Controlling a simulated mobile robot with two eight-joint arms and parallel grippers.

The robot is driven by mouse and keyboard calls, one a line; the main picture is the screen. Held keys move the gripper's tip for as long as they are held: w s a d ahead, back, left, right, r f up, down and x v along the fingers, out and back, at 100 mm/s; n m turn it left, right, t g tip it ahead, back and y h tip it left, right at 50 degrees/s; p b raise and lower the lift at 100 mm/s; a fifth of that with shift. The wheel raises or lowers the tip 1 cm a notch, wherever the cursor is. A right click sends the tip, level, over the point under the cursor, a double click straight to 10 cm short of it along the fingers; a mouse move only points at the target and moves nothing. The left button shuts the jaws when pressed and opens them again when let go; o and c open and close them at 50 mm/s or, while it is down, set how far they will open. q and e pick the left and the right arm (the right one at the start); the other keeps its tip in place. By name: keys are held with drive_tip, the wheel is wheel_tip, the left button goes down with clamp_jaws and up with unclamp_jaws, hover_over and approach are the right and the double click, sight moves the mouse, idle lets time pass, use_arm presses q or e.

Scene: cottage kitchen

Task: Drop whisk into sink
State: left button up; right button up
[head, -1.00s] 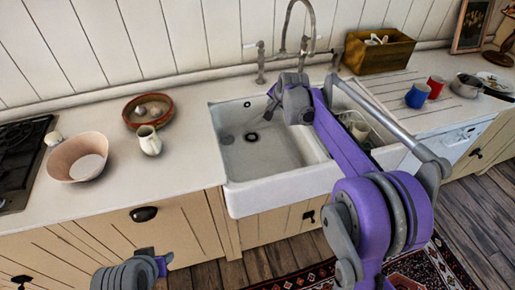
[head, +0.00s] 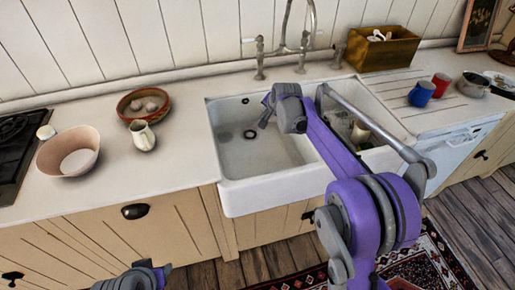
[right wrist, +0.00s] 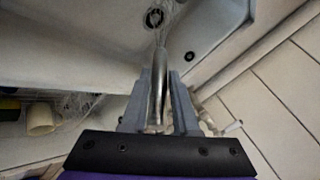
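The white sink (head: 236,172) is set into the counter, with a left and a right basin. My right gripper (head: 267,113) is over the left basin. In the right wrist view its fingers (right wrist: 162,92) are closed around the whisk's metal handle (right wrist: 157,88). The thin wire end (right wrist: 172,18) points away from the gripper, near the round drain (right wrist: 153,18) in that picture. The whisk cannot be made out in the head view. My left gripper (head: 163,272) is only partly visible at the bottom edge, away from the sink; its opening is unclear.
The faucet (head: 303,25) rises behind the sink. A cream cup (head: 360,132) is in the right basin. Left on the counter are a white jug (head: 142,136), a pink bowl (head: 62,160) and a brown bowl (head: 134,115). Blue (head: 421,94) and red (head: 440,86) mugs stand right.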

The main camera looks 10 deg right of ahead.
drive_tip(key=o, duration=0.4)
drive_tip(key=v, duration=1.1)
drive_tip(key=s+a+f+n+g, duration=0.1)
drive_tip(key=s+f+n, duration=0.2)
drive_tip(key=s, duration=0.9)
drive_tip(key=s+a+f+n, duration=0.1)
drive_tip(key=s+f+n, duration=0.2)
drive_tip(key=s, duration=0.9)
drive_tip(key=s+a+f+n+g, duration=0.1)
drive_tip(key=s+f+n, duration=0.3)
drive_tip(key=s+f, duration=0.4)
drive_tip(key=shift+s+a+f+g, duration=0.1)
drive_tip(key=shift+s+a, duration=0.1)
drive_tip(key=shift+s, duration=0.55)
drive_tip(key=shift+s+a+f+g, duration=0.1)
drive_tip(key=shift+s+a+f, duration=0.05)
drive_tip(key=shift+s, duration=0.6)
drive_tip(key=shift+s+a+f+g, duration=0.1)
drive_tip(key=shift+s+a, duration=0.1)
drive_tip(key=shift+s, duration=0.55)
